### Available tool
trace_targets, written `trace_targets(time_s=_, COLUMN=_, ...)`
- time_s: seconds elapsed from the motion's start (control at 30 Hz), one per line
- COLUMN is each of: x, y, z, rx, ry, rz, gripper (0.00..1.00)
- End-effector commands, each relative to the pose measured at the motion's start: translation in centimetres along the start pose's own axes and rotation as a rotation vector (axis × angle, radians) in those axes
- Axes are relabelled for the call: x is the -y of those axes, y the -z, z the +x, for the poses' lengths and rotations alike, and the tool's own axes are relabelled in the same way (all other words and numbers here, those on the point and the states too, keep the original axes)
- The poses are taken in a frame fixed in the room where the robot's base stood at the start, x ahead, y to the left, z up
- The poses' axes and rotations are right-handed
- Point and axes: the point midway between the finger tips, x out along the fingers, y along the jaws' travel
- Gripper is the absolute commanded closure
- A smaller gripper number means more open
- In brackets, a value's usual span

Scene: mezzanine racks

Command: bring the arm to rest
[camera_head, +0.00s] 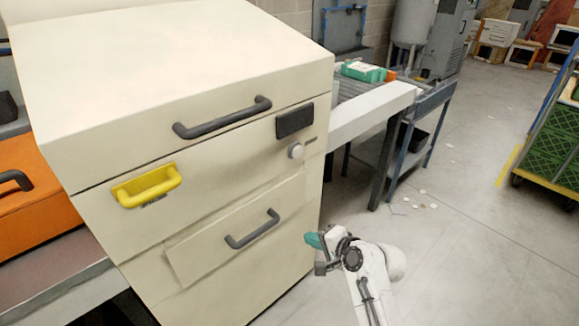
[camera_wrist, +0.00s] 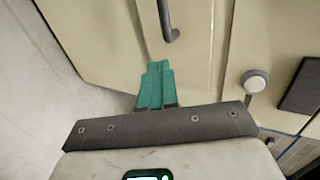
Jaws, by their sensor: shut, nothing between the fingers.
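My gripper (camera_head: 314,240) is beside the lower right front of a cream cabinet in the head view, with teal fingers pointing left toward it. In the wrist view my gripper (camera_wrist: 158,68) shows its two teal fingers together, with nothing between them. The fingertips are near the dark handle (camera_wrist: 168,20) of the cabinet's lower panel; I cannot tell the exact gap. That handle (camera_head: 252,229) is also in the head view, left of my gripper. My white arm reaches up from the bottom of the head view.
The cream cabinet (camera_head: 215,160) has a yellow handle (camera_head: 148,186), a dark upper handle (camera_head: 222,118) and a round knob (camera_head: 296,150). An orange case (camera_head: 28,200) is at left. A conveyor table (camera_head: 375,108) stands behind. Open floor (camera_head: 450,255) lies right, with a green crate cart (camera_head: 555,145) beyond.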

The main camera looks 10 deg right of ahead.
Motion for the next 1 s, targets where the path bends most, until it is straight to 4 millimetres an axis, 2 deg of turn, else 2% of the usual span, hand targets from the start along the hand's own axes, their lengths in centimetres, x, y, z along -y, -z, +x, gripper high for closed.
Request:
trace_targets(time_s=0.13, x=-0.9, y=-0.3, z=-0.6, rx=0.001, ry=-0.024, rz=-0.026, gripper=1.00)
trace_targets(time_s=0.27, x=-4.7, y=-1.5, z=-3.6, rx=0.011, ry=-0.134, rz=-0.152, gripper=1.00)
trace_targets(time_s=0.37, x=-9.1, y=-3.1, z=-8.0, rx=0.038, ry=-0.278, rz=-0.307, gripper=1.00)
trace_targets(time_s=0.47, x=-13.2, y=-4.9, z=-13.3, rx=0.085, ry=-0.437, rz=-0.465, gripper=1.00)
trace_targets(time_s=0.6, x=-17.7, y=-7.5, z=-21.5, rx=0.174, ry=-0.648, rz=-0.644, gripper=1.00)
trace_targets(time_s=0.7, x=-19.8, y=-9.3, z=-27.1, rx=0.250, ry=-0.779, rz=-0.738, gripper=1.00)
trace_targets(time_s=0.8, x=-20.9, y=-10.8, z=-31.7, rx=0.319, ry=-0.877, rz=-0.800, gripper=1.00)
trace_targets(time_s=0.9, x=-21.5, y=-11.8, z=-34.8, rx=0.369, ry=-0.941, rz=-0.836, gripper=1.00)
trace_targets(time_s=1.0, x=-21.7, y=-12.3, z=-36.3, rx=0.397, ry=-0.973, rz=-0.853, gripper=1.00)
